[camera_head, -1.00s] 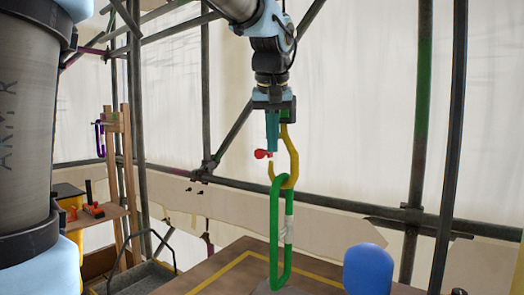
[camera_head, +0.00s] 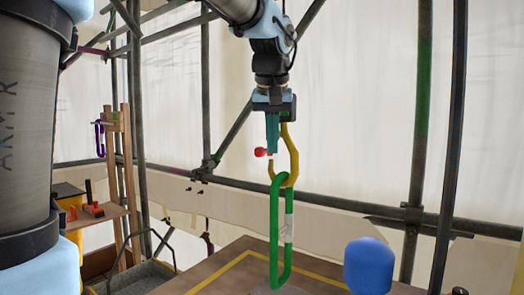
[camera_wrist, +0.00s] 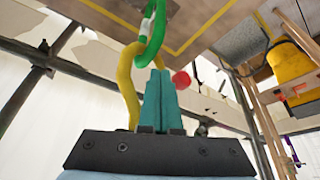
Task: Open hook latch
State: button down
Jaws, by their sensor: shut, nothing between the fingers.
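A yellow hook (camera_head: 293,160) hangs upright in the head view, just right of my gripper. It also shows left of my fingers in the wrist view (camera_wrist: 126,82). A long green link (camera_head: 275,235) hangs in the hook's lower bend. A red latch knob (camera_head: 260,152) sits at the left, by the hook's opening; it also shows in the wrist view (camera_wrist: 181,79). My gripper (camera_head: 272,150) points down with its teal fingers (camera_wrist: 160,72) shut and empty. The fingertips are beside the red knob; I cannot tell whether they touch it. The rest of the latch is hidden behind the fingers.
A brown platform with a yellow line (camera_head: 215,278) lies below the link. A blue rounded object (camera_head: 368,268) stands at lower right. Scaffold poles (camera_head: 418,150) stand behind. A wooden stand (camera_head: 118,180) and a dark tray (camera_head: 140,276) are at left.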

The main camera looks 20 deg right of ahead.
aim_at(258, 148)
jog(key=shift+f+b, duration=0.85)
jog(key=shift+f, duration=0.45)
jog(key=shift+w+a, duration=0.15)
jog(key=shift+w+a, duration=0.45)
jog(key=shift+w, duration=0.15)
jog(key=shift+w+a, duration=0.2)
jog(key=shift+w, duration=0.1)
jog(key=shift+w+a+r+p, duration=0.25)
jog(key=shift+w+a+p, duration=0.05)
jog(key=shift+p, duration=0.15)
jog(key=shift+w+a+r, duration=0.1)
jog(key=shift+w+a, duration=0.1)
jog(key=shift+w, duration=0.1)
jog(key=shift+w+a+p, duration=0.15)
jog(key=shift+w+p, duration=0.05)
jog(key=shift+p, duration=0.1)
